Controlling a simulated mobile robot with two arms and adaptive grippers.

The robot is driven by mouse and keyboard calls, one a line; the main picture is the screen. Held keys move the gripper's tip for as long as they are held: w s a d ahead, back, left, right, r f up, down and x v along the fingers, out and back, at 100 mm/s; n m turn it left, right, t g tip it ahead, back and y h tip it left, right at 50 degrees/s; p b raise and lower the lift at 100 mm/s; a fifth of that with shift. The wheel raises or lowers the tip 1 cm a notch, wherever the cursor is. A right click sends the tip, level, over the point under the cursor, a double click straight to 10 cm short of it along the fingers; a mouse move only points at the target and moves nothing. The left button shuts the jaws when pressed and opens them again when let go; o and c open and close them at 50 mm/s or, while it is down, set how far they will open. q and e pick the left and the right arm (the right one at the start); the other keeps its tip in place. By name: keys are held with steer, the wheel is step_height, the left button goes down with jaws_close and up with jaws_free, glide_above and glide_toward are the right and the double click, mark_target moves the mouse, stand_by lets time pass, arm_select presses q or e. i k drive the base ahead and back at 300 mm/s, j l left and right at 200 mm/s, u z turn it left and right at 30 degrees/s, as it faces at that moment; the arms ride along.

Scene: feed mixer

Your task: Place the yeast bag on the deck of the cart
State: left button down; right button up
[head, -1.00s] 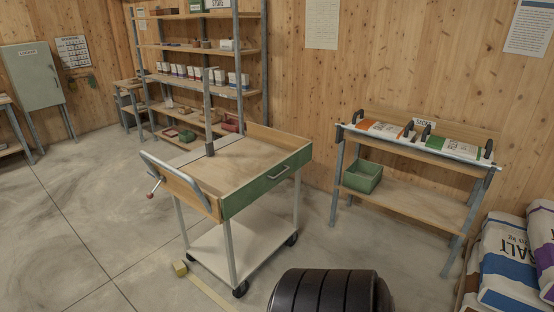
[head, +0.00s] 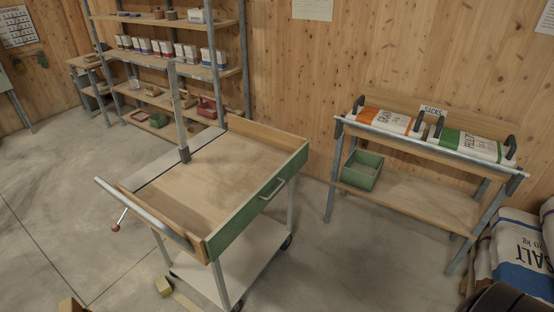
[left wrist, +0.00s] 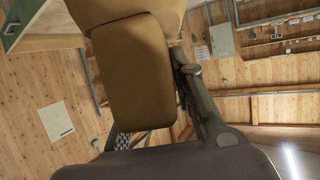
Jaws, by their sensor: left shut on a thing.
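The cart (head: 258,205) stands in the middle of the head view, with a green drawer front and a push bar at its left. Its wooden deck (head: 222,172) is bare apart from an upright grey post at the far edge. In the left wrist view my left gripper (left wrist: 160,100) is shut on a plain tan-brown bag (left wrist: 130,70), which hides part of the fingers. No label shows on it, so I cannot read whether it is yeast. A small brown corner at the bottom left of the head view may be the bag.
A sack rack (head: 430,145) with labelled sacks and a green bin (head: 361,169) stands at the right. Shelves (head: 165,62) with small bags stand behind the cart. Salt sacks (head: 520,255) are at the right edge.

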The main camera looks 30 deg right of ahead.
mark_target(222, 182)
steer(key=i+z, duration=0.8)
steer(key=z, duration=0.15)
steer(key=i+j+z, duration=0.3)
steer(key=z, duration=0.15)
steer(key=i+j+z, duration=0.35)
steer(key=z, duration=0.15)
steer(key=j+u, duration=0.15)
steer(key=j, duration=0.25)
steer(key=k+j+u, duration=0.1)
steer(key=u, duration=0.2)
